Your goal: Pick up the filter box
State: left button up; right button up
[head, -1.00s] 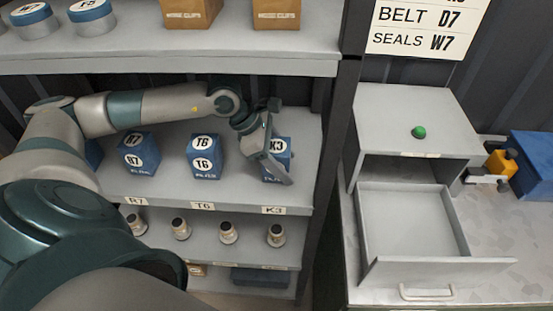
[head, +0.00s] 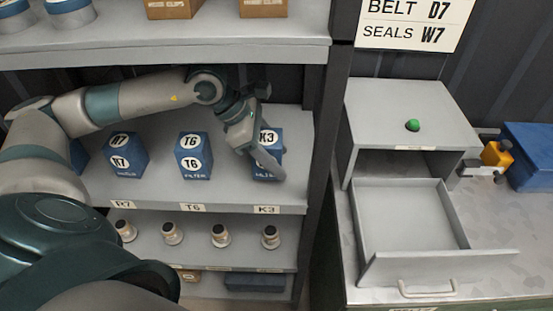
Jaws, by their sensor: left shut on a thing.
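The blue filter box marked K3 (head: 268,139) stands at the right end of the middle shelf, above the K3 label. My left gripper (head: 262,155) is at its left and front side, shut on it, and hides part of its face. The box looks upright and still on or very near the shelf. Two other blue filter boxes, T6 (head: 194,157) and R7 (head: 126,156), stand to its left on the same shelf. My right gripper is not in view.
The upper shelf (head: 180,48) hangs above my left arm. A dark post (head: 322,150) bounds the shelf on the right. Several small bottles (head: 220,236) stand on the shelf below. At right is an open drawer (head: 410,222) under a cabinet with a green button (head: 412,125).

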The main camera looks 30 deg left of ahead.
pick_arm(q)
jog(key=s+d, duration=0.1)
jog(key=s, duration=0.1)
jog(key=s+d+b, duration=0.1)
jog(key=s, duration=0.1)
jog(key=s+d+b, duration=0.1)
jog(key=shift+s+d, duration=0.25)
jog(key=shift+s, duration=0.15)
jog(key=shift+s+d+r+p, duration=0.15)
jog(key=shift+r+p, duration=0.15)
jog(key=shift+p, duration=0.85)
jog(key=s+d+p, duration=0.4)
jog(key=s+p, duration=0.3)
jog(key=p, duration=0.7)
jog(key=shift+s+d+f, duration=0.2)
jog(key=shift+s+d, duration=0.05)
jog(key=shift+s, duration=0.05)
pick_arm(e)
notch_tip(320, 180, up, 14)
pick_arm(q)
jog(key=shift+f, duration=0.1)
